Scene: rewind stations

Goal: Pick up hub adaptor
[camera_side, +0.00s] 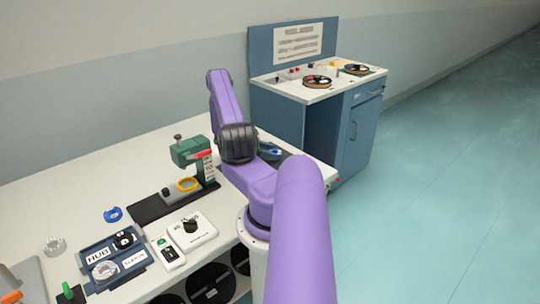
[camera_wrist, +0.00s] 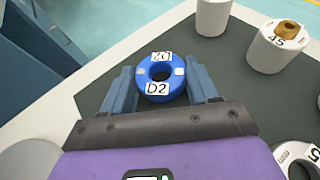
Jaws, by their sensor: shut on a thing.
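A blue ring-shaped adaptor (camera_wrist: 180,88) with white tags reading "20" and "D2" is in the wrist view. My gripper (camera_wrist: 162,86) has its blue-grey fingers on either side of it and is shut on it. Whether the ring touches the dark mat (camera_wrist: 120,50) below or is held just above it, I cannot tell. In the side view my gripper (camera_side: 269,151) is mostly hidden behind my arm, at the far right end of the bench.
White cylinders stand on the mat, one with a brass top (camera_wrist: 287,30) tagged "45". A green press (camera_side: 190,152), a tray marked "HUB" (camera_side: 98,256) and another blue ring (camera_side: 113,214) are farther left on the bench. A blue cabinet (camera_side: 280,110) stands beyond.

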